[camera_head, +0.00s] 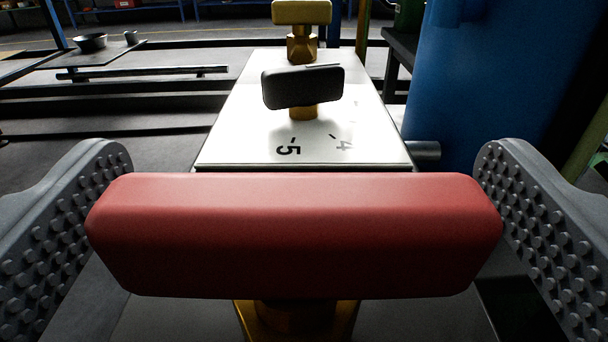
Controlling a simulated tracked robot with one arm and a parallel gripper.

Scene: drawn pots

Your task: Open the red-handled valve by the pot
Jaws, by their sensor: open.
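The red valve handle (293,235) is a thick bar lying crosswise, large and close in the head view. It sits on a brass-coloured valve body (297,318), mostly hidden beneath it. My gripper (303,225) is open, with one studded grey finger at the left end of the handle and the other at the right end. The handle lies between the fingers. A narrow gap seems to show at the left, but I cannot tell whether either finger touches it. A large blue vessel (490,85), perhaps the pot, stands at the back right.
Beyond the red handle, a white panel (245,120) marked 5 and 4 carries a black-handled valve (303,87). A yellow-handled valve (301,14) stands further back. A low table (75,60) with a dark pan (91,42) is at the far left.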

